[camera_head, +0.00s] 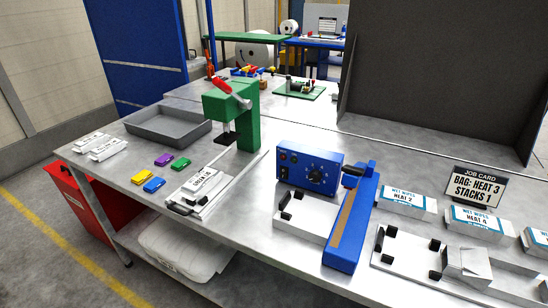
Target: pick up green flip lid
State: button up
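The green flip lid (181,164) lies flat on the grey metal table, towards its left part. A purple lid (163,160) lies just to its left, and a yellow lid (142,176) and a blue lid (154,185) lie nearer the front edge. My gripper is not in view.
A green press (247,128) with a red lever stands behind right of the lids. A white sliding fixture (204,190) lies to their right. A grey tray (168,127) sits behind them. A blue sealer (352,220) stands further right.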

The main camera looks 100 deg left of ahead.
aim_at(179, 166)
jog(key=u, duration=2.8)
